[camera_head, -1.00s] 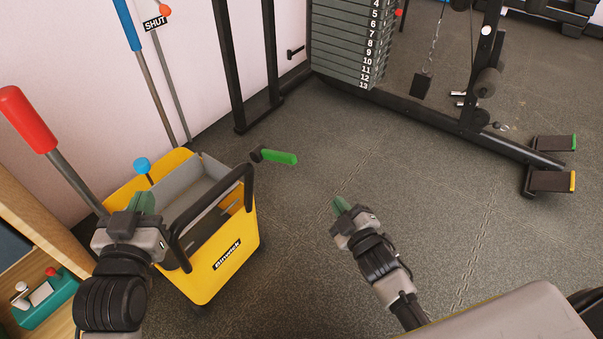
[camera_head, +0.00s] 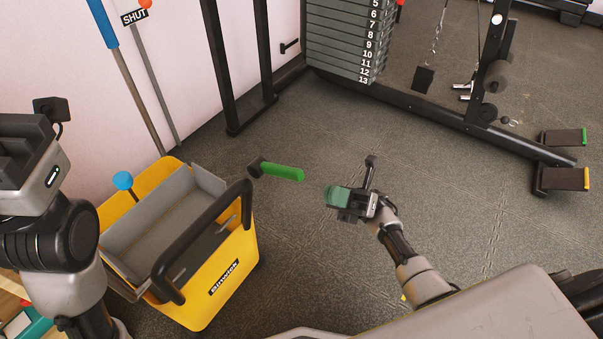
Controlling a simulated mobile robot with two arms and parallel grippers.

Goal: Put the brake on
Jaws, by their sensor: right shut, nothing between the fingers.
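A yellow mop bucket (camera_head: 235,259) with a grey wringer stands on the floor at the lower left. A green-handled lever (camera_head: 283,172) with a black end sticks out to the right beyond its far corner, roughly level. A blue round knob (camera_head: 123,180) on a short stem rises at its far left. My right gripper (camera_head: 338,196), with green finger pads, is shut and empty over the floor, right of the green handle and apart from it. My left gripper (camera_head: 22,165) is raised at the left edge, left of the bucket; its fingers cannot be made out.
A blue-gripped pole (camera_head: 103,22) and a grey pole with a SHUT tag (camera_head: 134,17) lean by the wall. A black frame and a weight stack (camera_head: 343,40) stand behind.

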